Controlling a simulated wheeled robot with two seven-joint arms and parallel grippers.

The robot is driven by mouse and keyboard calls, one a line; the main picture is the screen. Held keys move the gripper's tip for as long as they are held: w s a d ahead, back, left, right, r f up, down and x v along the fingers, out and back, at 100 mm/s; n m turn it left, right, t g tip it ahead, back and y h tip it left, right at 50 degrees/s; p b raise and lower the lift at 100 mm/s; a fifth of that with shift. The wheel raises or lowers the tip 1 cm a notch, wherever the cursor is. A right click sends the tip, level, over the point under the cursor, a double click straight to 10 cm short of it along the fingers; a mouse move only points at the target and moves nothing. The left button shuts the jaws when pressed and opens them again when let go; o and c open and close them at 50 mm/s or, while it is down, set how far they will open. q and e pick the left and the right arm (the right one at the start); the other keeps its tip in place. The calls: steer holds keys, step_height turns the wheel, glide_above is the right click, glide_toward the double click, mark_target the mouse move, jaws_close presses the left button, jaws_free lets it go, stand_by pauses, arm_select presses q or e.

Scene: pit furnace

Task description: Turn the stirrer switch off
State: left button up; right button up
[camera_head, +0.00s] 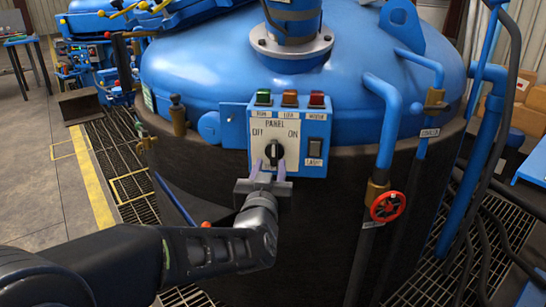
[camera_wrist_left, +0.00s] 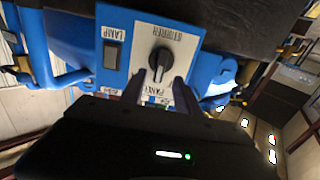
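The stirrer switch is a black rotary knob (camera_head: 273,152) on a white panel plate (camera_head: 288,132) marked PANEL, with OFF at its left and ON at its right. The knob stands about upright, between the two labels. My left gripper (camera_head: 268,168) is open at the panel, one finger on each side of the knob's lower part. The wrist view shows the knob (camera_wrist_left: 159,61) at the gap between the open fingertips (camera_wrist_left: 160,80). I cannot tell whether either finger touches it. My right gripper is not in view.
Green, orange and red lamps (camera_head: 290,99) top the blue panel box, and a black lamp switch (camera_head: 315,148) is at its right. A blue vessel (camera_head: 210,60) rises behind. A red valve wheel (camera_head: 387,206) and pipes stand right.

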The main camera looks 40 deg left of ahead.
mark_target(273, 154)
arm_select(q)
steer(key=x, duration=0.6)
steer(key=shift+c, duration=0.2)
jaws_close()
